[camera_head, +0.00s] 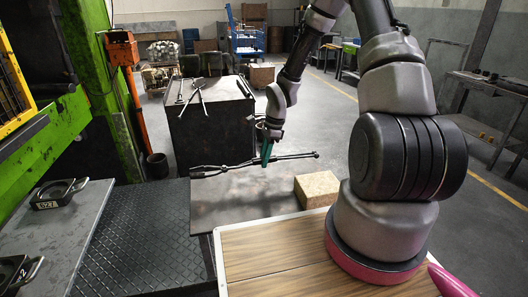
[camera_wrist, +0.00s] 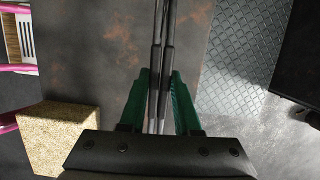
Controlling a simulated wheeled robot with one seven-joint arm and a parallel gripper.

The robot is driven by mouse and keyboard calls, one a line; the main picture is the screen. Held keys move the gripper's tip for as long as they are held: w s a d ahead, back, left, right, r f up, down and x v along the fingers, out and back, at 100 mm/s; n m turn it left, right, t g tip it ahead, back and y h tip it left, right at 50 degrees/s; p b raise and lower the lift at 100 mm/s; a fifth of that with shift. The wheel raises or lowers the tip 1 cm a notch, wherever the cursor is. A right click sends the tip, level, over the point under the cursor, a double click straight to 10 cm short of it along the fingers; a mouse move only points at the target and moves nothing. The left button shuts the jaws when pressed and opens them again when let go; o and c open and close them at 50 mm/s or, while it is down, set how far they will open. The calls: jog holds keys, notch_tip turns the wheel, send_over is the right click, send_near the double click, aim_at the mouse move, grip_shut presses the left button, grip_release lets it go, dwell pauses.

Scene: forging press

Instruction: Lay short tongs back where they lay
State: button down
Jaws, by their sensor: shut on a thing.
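The short tongs (camera_head: 215,170) are dark metal and lie nearly level in my gripper (camera_head: 267,152), above a grey table (camera_head: 235,205). One end points left and the other end points right. In the wrist view, my gripper's green fingers (camera_wrist: 161,105) are shut on the two slim bars of the tongs (camera_wrist: 162,50), which run up out of the picture. The rust-stained tabletop (camera_wrist: 95,50) shows below them. I cannot tell the exact gap between tongs and table.
A tan block (camera_head: 317,188) sits at the table's right; it also shows in the wrist view (camera_wrist: 50,130). A dark cabinet (camera_head: 212,135) behind bears other tongs (camera_head: 198,92). A bench with small pans (camera_head: 58,193) stands left. Much of the table is bare.

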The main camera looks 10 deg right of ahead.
aim_at(262, 176)
jog(key=shift+d+x, duration=0.25)
jog(key=shift+x, duration=0.7)
jog(key=shift+d+x, duration=0.2)
jog(key=shift+x, duration=0.75)
jog(key=shift+f, duration=0.15)
jog(key=c, duration=1)
grip_release()
jog(key=shift+o, duration=0.5)
jog(key=shift+o, duration=0.4)
